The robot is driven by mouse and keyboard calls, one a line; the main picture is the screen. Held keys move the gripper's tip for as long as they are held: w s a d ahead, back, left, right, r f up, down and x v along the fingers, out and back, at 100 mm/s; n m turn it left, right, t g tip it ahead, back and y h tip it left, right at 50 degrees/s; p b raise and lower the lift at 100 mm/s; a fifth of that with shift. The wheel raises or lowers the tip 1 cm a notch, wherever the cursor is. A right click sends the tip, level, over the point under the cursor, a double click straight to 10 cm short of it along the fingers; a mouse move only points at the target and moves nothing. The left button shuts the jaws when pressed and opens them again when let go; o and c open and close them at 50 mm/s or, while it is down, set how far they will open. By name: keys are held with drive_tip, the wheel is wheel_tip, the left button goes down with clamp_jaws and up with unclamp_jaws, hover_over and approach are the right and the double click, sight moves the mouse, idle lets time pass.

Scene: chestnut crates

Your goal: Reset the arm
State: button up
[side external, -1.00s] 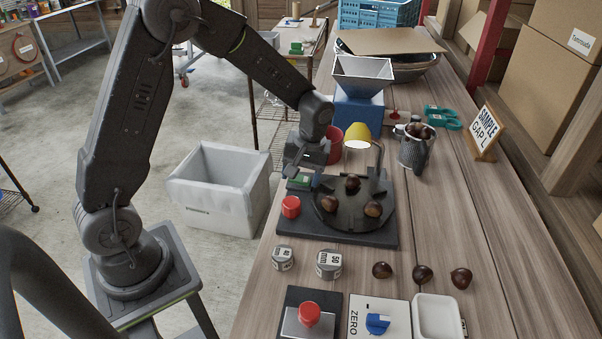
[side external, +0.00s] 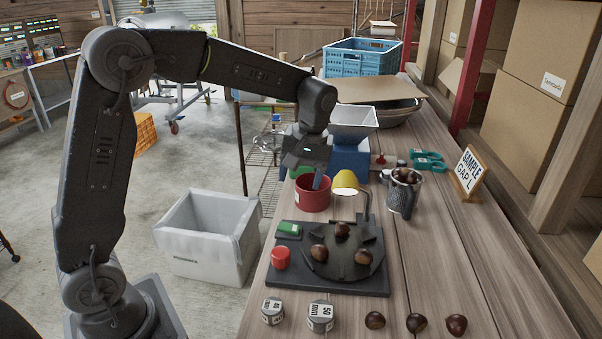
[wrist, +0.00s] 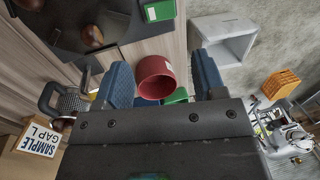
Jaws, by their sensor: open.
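My gripper (side external: 318,183) is open and hangs above the workbench, over or just beside a red cup (side external: 312,195). In the wrist view the two blue fingers of my gripper (wrist: 163,82) stand wide apart, with the red cup (wrist: 156,77) seen in the gap below them. Nothing is held between the fingers. My arm is raised and bent over from the left.
A dark turntable (side external: 342,258) with chestnuts on it, a red button (side external: 280,258) and a yellow lamp (side external: 345,182) stand in front. A grey mug (side external: 403,195) of chestnuts is to the right. A white bin (side external: 205,235) stands on the floor.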

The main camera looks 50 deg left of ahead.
drive_tip(key=shift+r, duration=0.25)
drive_tip(key=s+d+r+m+t, duration=0.1)
drive_tip(key=s+m+t, duration=0.1)
drive_tip(key=s, duration=0.5)
drive_tip(key=s+d+r+m+t+h, duration=0.1)
drive_tip(key=s+d+r+m+t, duration=0.1)
drive_tip(key=s+m, duration=0.2)
drive_tip(key=s+d+r+m+t, duration=0.1)
drive_tip(key=s+d+m+t, duration=0.1)
drive_tip(key=s, duration=0.7)
drive_tip(key=shift+s+d+r+m+t+h, duration=0.15)
drive_tip(key=shift+s+r+m+t+h, duration=0.15)
drive_tip(key=shift+m+t, duration=0.25)
idle(0.5)
